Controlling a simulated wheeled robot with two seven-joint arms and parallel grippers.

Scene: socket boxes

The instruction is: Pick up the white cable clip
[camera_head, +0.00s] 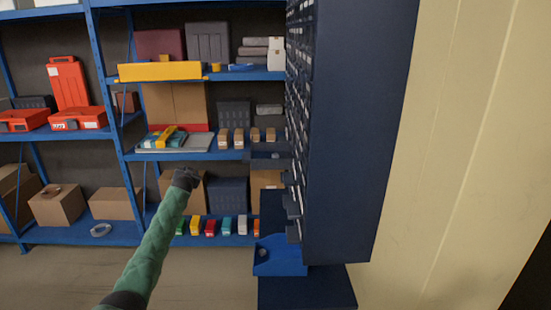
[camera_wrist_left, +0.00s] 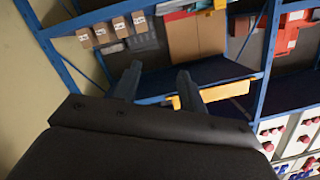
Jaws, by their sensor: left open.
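My left gripper (camera_head: 185,178) is at the end of the green-sleeved arm, in front of the blue shelving and left of the tall dark blue drawer cabinet. In the left wrist view its two fingers (camera_wrist_left: 157,84) stand apart with nothing between them. I cannot make out the white cable clip for certain. A small pale item (camera_head: 263,253) lies in an open blue drawer low on the cabinet, and another small light item (camera_head: 276,155) is in a higher open drawer. Both are too small to identify. My right gripper is not in view.
The drawer cabinet (camera_head: 350,130) stands right of the shelves, with open drawers jutting left. Blue shelves (camera_head: 85,236) hold cardboard boxes, red cases (camera_head: 78,117) and small coloured boxes. The floor in front is clear.

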